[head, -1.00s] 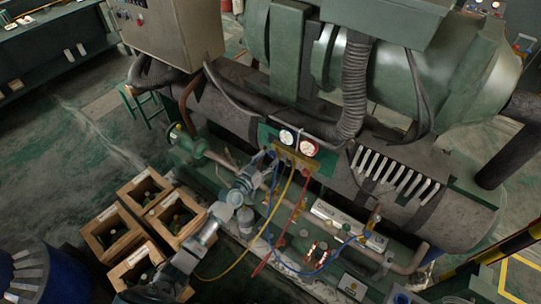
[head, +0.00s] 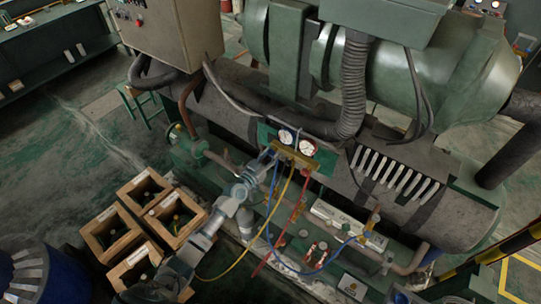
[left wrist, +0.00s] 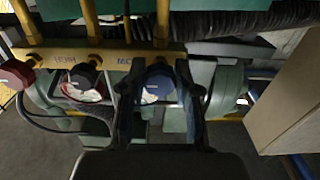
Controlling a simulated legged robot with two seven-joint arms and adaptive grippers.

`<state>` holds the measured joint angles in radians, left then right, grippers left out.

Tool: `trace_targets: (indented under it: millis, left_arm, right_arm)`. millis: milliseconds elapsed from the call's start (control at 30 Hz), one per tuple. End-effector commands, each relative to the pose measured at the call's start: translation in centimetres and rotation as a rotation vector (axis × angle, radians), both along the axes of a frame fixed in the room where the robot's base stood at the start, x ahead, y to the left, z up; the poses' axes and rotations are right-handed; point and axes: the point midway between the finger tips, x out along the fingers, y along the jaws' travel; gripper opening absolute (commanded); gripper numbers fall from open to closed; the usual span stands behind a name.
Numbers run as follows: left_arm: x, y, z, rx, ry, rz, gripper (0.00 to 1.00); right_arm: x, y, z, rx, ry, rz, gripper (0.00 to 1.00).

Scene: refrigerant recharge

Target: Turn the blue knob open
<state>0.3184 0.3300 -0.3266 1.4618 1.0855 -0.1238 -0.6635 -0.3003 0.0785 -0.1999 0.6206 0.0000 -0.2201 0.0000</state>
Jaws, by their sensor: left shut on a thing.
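The blue knob (left wrist: 158,84) sits at the lower side of a brass manifold (left wrist: 95,55), which also shows in the head view (head: 294,156). My left gripper (left wrist: 157,78) has one finger on each side of the knob and is shut on it. In the head view my left gripper (head: 268,158) reaches the left end of the manifold, and the knob is hidden there. Two round gauges (head: 286,136) sit above the manifold. A dark knob (left wrist: 86,78) and a red knob (left wrist: 14,78) lie to the left in the wrist view. My right gripper is out of view.
Yellow, blue and red hoses (head: 240,258) hang below the manifold. Wooden crates with bottles (head: 112,234) stand at left on the floor. The large green machine (head: 400,80) fills the back. A grey control box (head: 165,35) stands at upper left.

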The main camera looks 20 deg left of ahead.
Motion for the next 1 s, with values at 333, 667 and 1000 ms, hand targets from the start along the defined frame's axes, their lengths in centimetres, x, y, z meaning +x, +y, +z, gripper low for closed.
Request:
trace_targets:
  millis: [333, 667, 1000]
  left_arm:
    - [0.00, 0.12, -0.05, -0.137, 0.049, 0.002, 0.00]
    - [0.00, 0.08, -0.09, -0.417, 0.152, 0.003, 0.00]
    - [0.00, 0.09, -0.08, -0.722, 0.263, 0.004, 0.00]
  right_arm:
    - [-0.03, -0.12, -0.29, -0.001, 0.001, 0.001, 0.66]
    - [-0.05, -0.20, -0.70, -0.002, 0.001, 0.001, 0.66]
    - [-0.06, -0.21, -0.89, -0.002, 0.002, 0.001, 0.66]
